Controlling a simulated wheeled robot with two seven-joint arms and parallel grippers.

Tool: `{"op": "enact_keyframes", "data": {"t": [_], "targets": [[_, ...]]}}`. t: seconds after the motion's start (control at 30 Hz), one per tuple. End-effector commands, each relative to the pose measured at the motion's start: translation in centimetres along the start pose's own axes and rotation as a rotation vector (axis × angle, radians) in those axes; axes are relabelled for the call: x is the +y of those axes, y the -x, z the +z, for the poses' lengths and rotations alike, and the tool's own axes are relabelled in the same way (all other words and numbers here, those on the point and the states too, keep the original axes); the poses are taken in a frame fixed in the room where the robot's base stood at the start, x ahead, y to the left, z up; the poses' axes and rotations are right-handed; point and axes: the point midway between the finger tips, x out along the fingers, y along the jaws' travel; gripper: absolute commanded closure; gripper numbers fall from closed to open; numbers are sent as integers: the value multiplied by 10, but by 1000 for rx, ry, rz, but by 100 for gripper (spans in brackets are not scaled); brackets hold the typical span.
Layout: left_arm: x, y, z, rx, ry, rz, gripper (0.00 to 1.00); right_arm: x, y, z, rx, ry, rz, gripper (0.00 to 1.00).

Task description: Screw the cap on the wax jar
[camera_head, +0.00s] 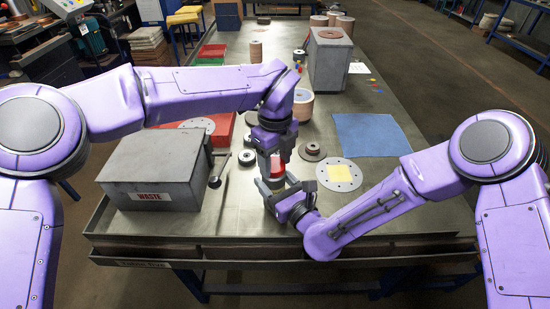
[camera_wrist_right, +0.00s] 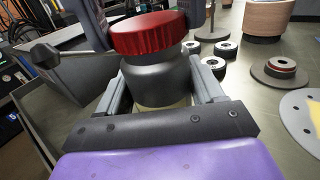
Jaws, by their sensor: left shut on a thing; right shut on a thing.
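The wax jar (camera_wrist_right: 160,78) is a dark grey jar with a paler base, held upright above the table. My right gripper (camera_head: 276,190) is shut on its body, one finger on each side in the right wrist view. The red ribbed cap (camera_wrist_right: 150,34) sits on the mouth of the jar; I cannot tell how far it is threaded. My left gripper (camera_head: 274,158) comes down from above and is shut on the cap (camera_head: 275,166), its fingers at the cap's sides. In the head view the fingers hide much of the cap and jar.
A grey waste box (camera_head: 157,170) stands left of the grippers. A grey disc with a yellow centre (camera_head: 339,175) and a blue mat (camera_head: 370,135) lie to the right. Small dark wheels (camera_head: 247,157) and a copper-coloured roll (camera_head: 303,105) are behind. The table's front right is mostly clear.

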Motion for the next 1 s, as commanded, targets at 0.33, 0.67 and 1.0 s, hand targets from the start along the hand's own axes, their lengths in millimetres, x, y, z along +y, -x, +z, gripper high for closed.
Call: {"op": "enact_keyframes", "data": {"t": [0.33, 0.67, 1.0], "targets": [[4, 0, 3, 1, -1037, -1, 70, 0, 0, 0, 1, 0, -1, 100], [4, -1, 8, -2, -2088, 1, 70, 0, 0, 0, 1, 0, 0, 100], [-1, -1, 10, 4, 3118, -5, 70, 0, 0, 0, 1, 0, 0, 100]]}}
